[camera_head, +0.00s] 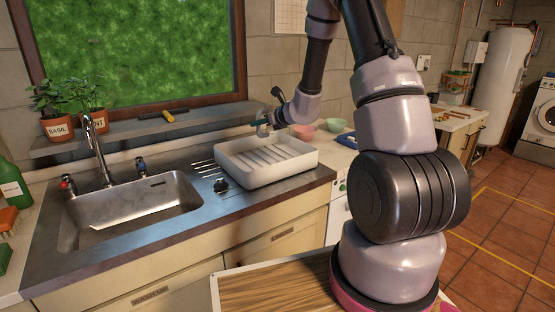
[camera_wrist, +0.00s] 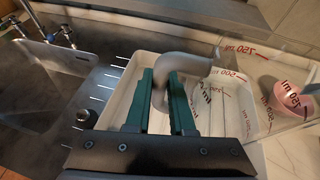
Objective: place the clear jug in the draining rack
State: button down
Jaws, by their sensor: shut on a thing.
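The clear jug (camera_wrist: 236,92), with red and dark volume markings, fills the right half of the wrist view. My gripper (camera_head: 264,123) is shut on its pale curved handle (camera_wrist: 188,62), between two green fingers. In the head view the jug's clear body can hardly be made out. The white draining rack (camera_head: 268,178), a slatted tray, stands right of the sink; it also shows in the wrist view (camera_wrist: 119,88). My gripper is over the rack's back part. The jug overlaps the rack's right side in the wrist view; whether they touch I cannot tell.
The steel sink (camera_head: 135,215) with its tap (camera_head: 97,150) lies left of the rack. A dark round plug (camera_head: 221,185) lies between them. Behind the rack are a pink bowl (camera_head: 304,131) and a green bowl (camera_head: 336,125). Potted herbs (camera_head: 58,128) stand on the sill.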

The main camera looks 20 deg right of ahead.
aim_at(262, 137)
jog(key=f, duration=0.5)
jog(key=shift+d+f, duration=0.25)
jog(key=shift+d, duration=0.1)
jog(key=shift+a+f, duration=0.1)
jog(key=shift+f, duration=2.25)
jog(key=c, duration=0.8)
grip_release()
